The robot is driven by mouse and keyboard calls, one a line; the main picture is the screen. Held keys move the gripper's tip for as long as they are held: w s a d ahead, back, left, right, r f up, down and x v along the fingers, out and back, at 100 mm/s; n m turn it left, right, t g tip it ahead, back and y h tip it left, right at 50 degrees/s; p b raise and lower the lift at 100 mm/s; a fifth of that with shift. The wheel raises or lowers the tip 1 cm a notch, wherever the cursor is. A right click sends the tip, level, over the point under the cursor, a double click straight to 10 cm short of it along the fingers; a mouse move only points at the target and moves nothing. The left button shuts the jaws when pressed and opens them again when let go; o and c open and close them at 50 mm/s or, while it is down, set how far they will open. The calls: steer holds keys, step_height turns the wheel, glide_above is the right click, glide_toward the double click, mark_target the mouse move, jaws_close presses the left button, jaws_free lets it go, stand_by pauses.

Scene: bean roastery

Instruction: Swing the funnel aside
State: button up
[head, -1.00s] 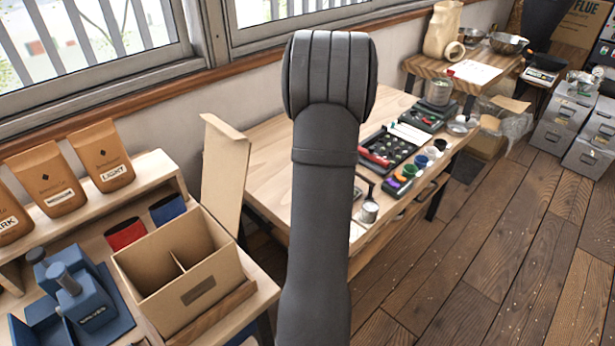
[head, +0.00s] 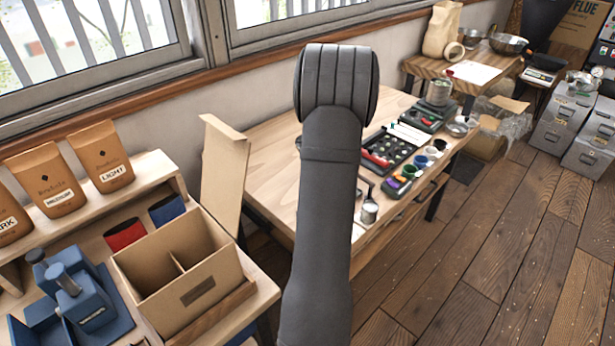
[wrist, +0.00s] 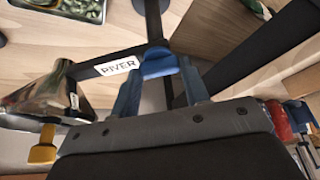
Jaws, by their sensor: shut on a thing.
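In the wrist view, my gripper (wrist: 158,85) has its two blue-grey fingers closed around a blue handle (wrist: 158,62). The handle sits on a black bar (wrist: 88,70) with a white label that seems to read "PIVER". The bar leads left to a shiny metal funnel (wrist: 38,98), partly cut off by the frame edge. A black post (wrist: 153,18) stands beyond the handle. In the head view, my arm hides my gripper, the handle and nearly all of the funnel.
A wooden table (head: 265,165) lies under my arm. A black tray of small items (head: 385,155) and coloured cups (head: 405,178) are on its right side. A small metal can (head: 369,211) stands near the front edge. A cardboard box (head: 175,268) stands front left.

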steer(key=n+g, duration=0.1)
steer(key=n, duration=0.2)
steer(key=n+g, duration=0.1)
steer(key=n, duration=0.1)
steer(key=shift+w+n, duration=0.2)
steer(key=shift+n, duration=0.2)
steer(key=n, duration=0.2)
steer(key=n+g+h, duration=0.1)
steer(key=n, duration=0.1)
steer(key=shift+n+g, duration=0.3)
steer(key=o, duration=1.4)
steer(key=v, duration=1.7)
steer(key=shift+w+a+r, duration=0.2)
steer(key=shift+w+r, duration=0.05)
steer(key=shift+w, duration=0.05)
steer(key=shift+f, duration=0.15)
steer(key=x, duration=1.7)
steer(key=shift+s+d+f, duration=0.1)
steer(key=shift+s+d, duration=0.05)
steer(key=shift+s, duration=0.1)
